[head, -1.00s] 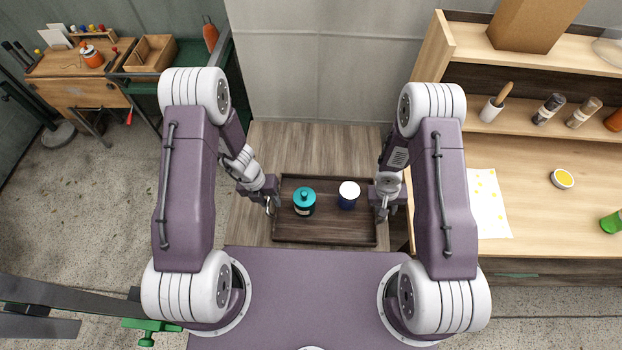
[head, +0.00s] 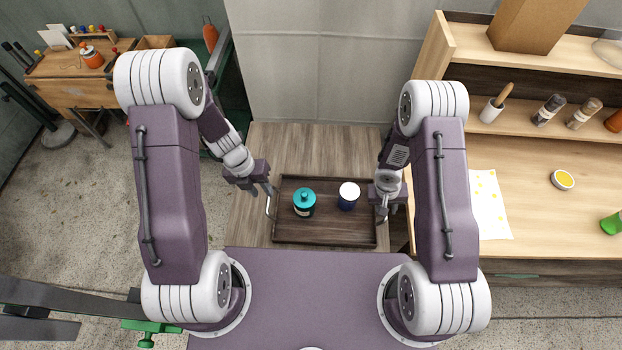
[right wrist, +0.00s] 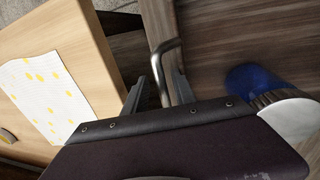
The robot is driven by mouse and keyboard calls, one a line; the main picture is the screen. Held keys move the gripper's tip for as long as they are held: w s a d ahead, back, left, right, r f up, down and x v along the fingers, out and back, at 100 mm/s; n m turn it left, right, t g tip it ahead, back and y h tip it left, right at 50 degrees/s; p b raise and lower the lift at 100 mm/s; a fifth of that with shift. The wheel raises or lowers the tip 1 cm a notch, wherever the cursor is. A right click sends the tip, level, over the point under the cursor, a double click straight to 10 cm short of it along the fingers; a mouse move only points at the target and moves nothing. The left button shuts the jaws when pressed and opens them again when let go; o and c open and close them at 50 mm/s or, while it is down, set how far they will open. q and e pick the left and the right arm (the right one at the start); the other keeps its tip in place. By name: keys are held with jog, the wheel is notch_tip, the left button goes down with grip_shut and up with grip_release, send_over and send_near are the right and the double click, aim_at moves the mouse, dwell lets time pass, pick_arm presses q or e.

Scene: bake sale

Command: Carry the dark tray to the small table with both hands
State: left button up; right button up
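The dark tray (head: 325,239) lies flat on a grey-brown wood-grain table (head: 310,145). On it stand a teal-lidded jar (head: 304,203) and a blue jar with a white lid (head: 348,196). My left gripper (head: 262,191) is open and empty, just outside the tray's left metal handle (head: 269,207). My right gripper (head: 383,213) is at the tray's right end. In the right wrist view, its fingers (right wrist: 158,92) stand apart with the metal handle (right wrist: 157,62) between them. Whether either finger touches the handle is hard to tell.
A light wooden counter (head: 540,225) with shelves stands close on the right, holding a spotted paper (head: 488,203) and several containers. A wooden desk (head: 75,92) is at the far left. The wood-grain table is bare behind the tray, against the wall.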

notch_tip(320, 180, up, 11)
jog(key=a, duration=0.2)
jog(key=shift+f, duration=0.15)
jog(key=shift+a, duration=0.1)
